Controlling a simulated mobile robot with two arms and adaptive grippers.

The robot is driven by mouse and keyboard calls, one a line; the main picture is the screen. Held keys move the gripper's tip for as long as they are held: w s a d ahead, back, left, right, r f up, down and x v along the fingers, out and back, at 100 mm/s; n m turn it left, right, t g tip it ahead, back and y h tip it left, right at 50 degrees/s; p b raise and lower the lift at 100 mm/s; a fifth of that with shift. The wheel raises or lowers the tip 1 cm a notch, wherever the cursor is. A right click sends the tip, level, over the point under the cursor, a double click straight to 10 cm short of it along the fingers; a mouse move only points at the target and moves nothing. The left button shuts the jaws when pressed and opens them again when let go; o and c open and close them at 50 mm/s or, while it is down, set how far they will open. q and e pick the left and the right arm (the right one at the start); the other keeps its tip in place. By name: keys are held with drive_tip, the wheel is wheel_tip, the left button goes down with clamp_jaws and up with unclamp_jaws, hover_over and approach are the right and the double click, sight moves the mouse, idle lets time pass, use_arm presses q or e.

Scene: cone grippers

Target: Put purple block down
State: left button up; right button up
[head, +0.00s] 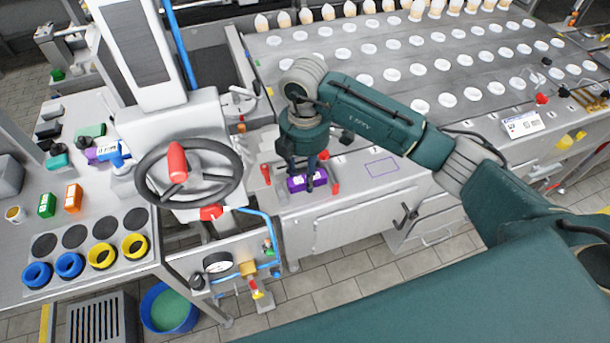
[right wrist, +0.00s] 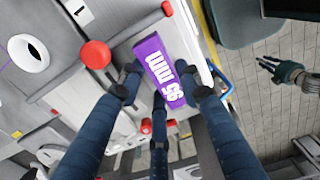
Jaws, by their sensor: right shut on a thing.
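The purple block (head: 296,183) with white lettering is at the front of the grey machine top, between two red-handled parts. It also shows in the right wrist view (right wrist: 157,55), between my dark fingers. My right gripper (head: 305,178) points down and is shut on the block; its fingers (right wrist: 160,95) show in the right wrist view. I cannot tell whether the block touches the surface below. A purple outlined rectangle (head: 382,167) is marked on the surface to the right. My left gripper (right wrist: 275,68) appears at the right of the right wrist view, empty, its fingers apart.
A handwheel (head: 150,196) on a grey column stands left of my right gripper. Red handles (head: 266,173) (head: 335,187) flank the block. The conveyor (head: 440,70) with white round cups lies behind. The surface around the purple outline is clear.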

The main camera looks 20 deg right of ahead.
drive_tip(key=shift+f, duration=1.05)
drive_tip(key=shift+f, duration=0.25)
drive_tip(key=o, duration=1.3)
drive_tip(key=shift+o, duration=0.2)
drive_tip(key=shift+r, duration=0.1)
